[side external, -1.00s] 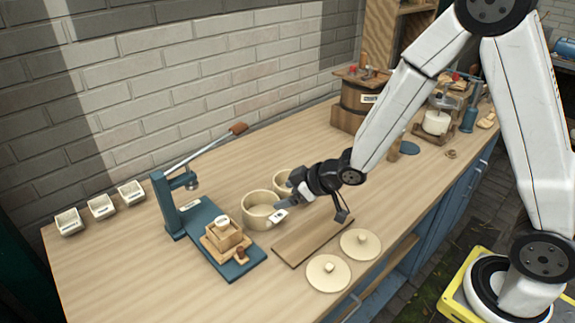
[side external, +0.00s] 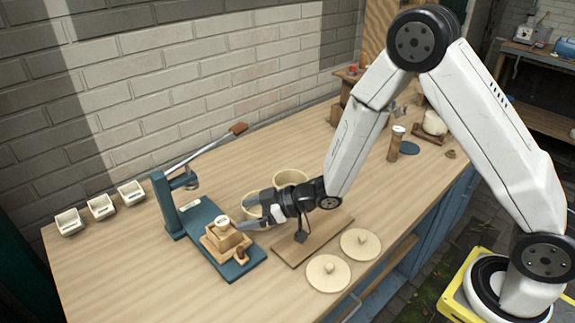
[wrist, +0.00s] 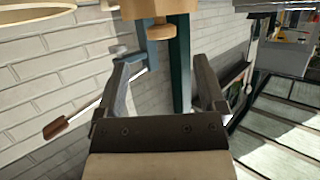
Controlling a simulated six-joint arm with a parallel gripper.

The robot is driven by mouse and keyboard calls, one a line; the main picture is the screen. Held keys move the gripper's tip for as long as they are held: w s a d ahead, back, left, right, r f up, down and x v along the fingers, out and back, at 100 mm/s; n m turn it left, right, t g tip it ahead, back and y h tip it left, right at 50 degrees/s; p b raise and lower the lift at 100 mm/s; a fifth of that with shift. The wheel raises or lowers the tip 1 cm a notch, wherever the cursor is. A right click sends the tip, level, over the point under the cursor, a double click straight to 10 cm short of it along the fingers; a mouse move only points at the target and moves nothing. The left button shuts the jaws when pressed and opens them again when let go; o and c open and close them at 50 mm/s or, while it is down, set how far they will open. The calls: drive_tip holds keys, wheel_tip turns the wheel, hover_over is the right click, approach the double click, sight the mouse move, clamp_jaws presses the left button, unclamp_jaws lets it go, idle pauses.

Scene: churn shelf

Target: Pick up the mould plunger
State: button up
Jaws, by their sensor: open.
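The mould plunger is probably the pale-topped piece (side external: 222,223) standing on the wooden mould box (side external: 217,243) on the blue press base. In the wrist view, which looks upside down, a round wooden knob (wrist: 162,29) shows against the wooden block (wrist: 158,8). My gripper (side external: 252,213) is open and empty, lying nearly level just right of the mould box. In the wrist view the knob lies between and beyond my two fingers (wrist: 160,63), apart from both.
The blue press (side external: 166,205) with its long lever (side external: 205,148) stands behind the mould. Two cream crocks (side external: 291,177) are behind my gripper. A wooden board (side external: 290,250) and two round lids (side external: 328,273) lie at the front. Three small trays (side external: 101,207) stand left.

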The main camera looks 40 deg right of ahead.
sight(225, 221)
drive_tip(key=shift+w+a+f, duration=0.2)
drive_tip(key=shift+w+a, duration=0.1)
drive_tip(key=shift+x, duration=2.6)
drive_tip(key=shift+s+f, duration=0.1)
clamp_jaws()
